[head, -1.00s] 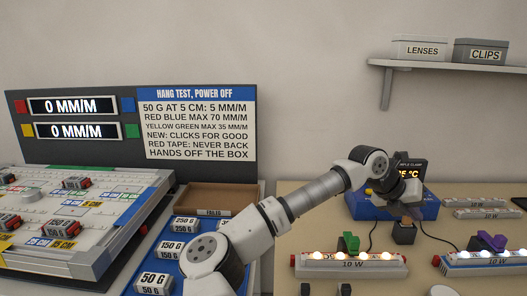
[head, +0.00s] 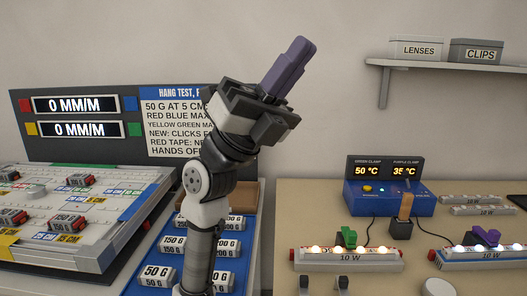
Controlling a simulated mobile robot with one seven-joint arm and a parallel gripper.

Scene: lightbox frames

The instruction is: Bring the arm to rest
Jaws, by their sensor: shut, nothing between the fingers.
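My arm stands raised in the middle of the head view, over the blue tray of weights. My gripper (head: 300,48) is at its top, with its dark purple-grey fingers together, pointing up and slightly right. It is shut and empty, in front of the bare wall and clear of everything on the benches. The arm hides the right part of the white rule board (head: 178,125) and part of the blue tray (head: 240,262).
On the right bench stand a blue clamp-temperature box (head: 400,205), lit lamp bars (head: 345,262) with a green clamp (head: 346,237) and a purple clamp (head: 486,236). A shelf (head: 440,66) holds two boxes. A white test board (head: 60,225) is at left.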

